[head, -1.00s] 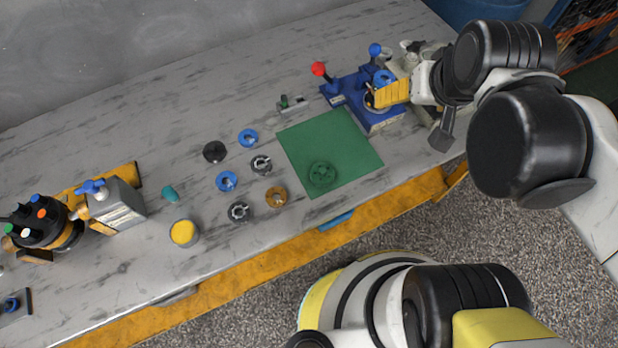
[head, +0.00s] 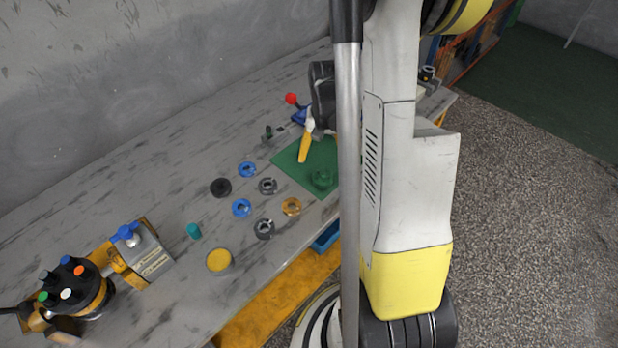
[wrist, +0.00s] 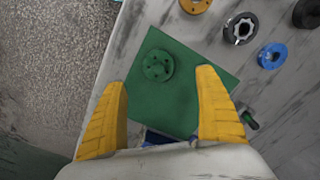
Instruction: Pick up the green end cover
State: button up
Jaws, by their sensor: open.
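The green end cover (head: 322,179) is a round part with holes, lying on the green mat (head: 285,160). In the wrist view the end cover (wrist: 158,65) lies on the upper left part of the mat (wrist: 205,65), beyond my fingertips and between their lines. My gripper (wrist: 160,85) has two yellow fingers spread wide with nothing between them. In the head view one yellow finger of my gripper (head: 306,145) shows above the mat's far part, apart from the cover. My arm hides the rest of the gripper and the mat's right side.
Several rings lie left of the mat: blue (head: 242,207), black (head: 221,187), grey (head: 264,228) and orange (head: 291,206). A red-knobbed blue fixture (head: 298,115) stands behind the mat, partly hidden. A yellow round part (head: 219,260) lies near the table's front edge.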

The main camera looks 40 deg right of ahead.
aim_at(323, 173)
notch_tip(323, 173, down, 3)
jog(key=shift+d+r+b, duration=0.1)
jog(key=shift+d+b, duration=0.05)
jog(key=shift+b, duration=0.2)
jog(key=shift+f+b, duration=1.45)
jog(key=shift+f, duration=1.4)
jog(key=shift+r, duration=0.1)
jog(key=c, duration=1.6)
jog(key=shift+o, duration=0.2)
notch_tip(323, 173, up, 5)
jog(key=p, duration=0.2)
jog(key=shift+p, duration=0.35)
jog(key=s+d+r+p, duration=0.3)
jog(key=s+d+r, duration=0.2)
jog(key=d, duration=0.5)
jog(key=shift+s+d+r, duration=0.15)
jog(key=shift+d+r, duration=0.1)
jog(key=shift+r, duration=0.25)
jog(key=shift+r, duration=0.1)
